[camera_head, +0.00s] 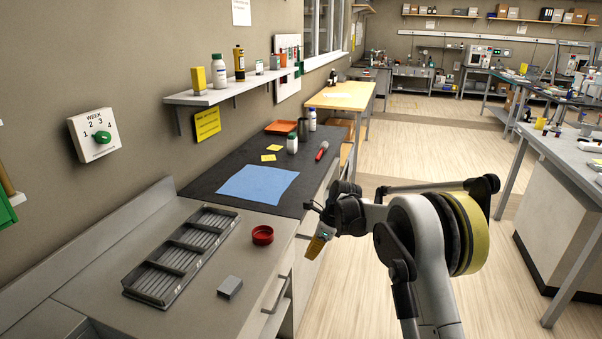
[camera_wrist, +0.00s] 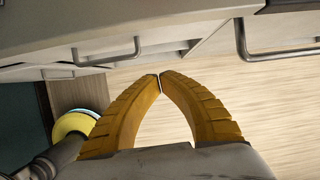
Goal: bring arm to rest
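My gripper (camera_head: 316,246) hangs beside the counter's front edge in the head view, over the floor, with its yellow fingers pointing down. In the wrist view its two yellow fingers (camera_wrist: 160,78) meet at the tips, with nothing visible between them. The gripper is shut and empty. My arm is bent, folded to the right of the counter.
On the grey counter (camera_head: 200,300) are a compartment tray (camera_head: 170,281), a red dish (camera_head: 263,235) and a small grey block (camera_head: 230,288). A blue mat (camera_head: 257,184) lies on the dark worktop. Drawer handles (camera_wrist: 110,55) stick out near the gripper. Floor to the right is clear.

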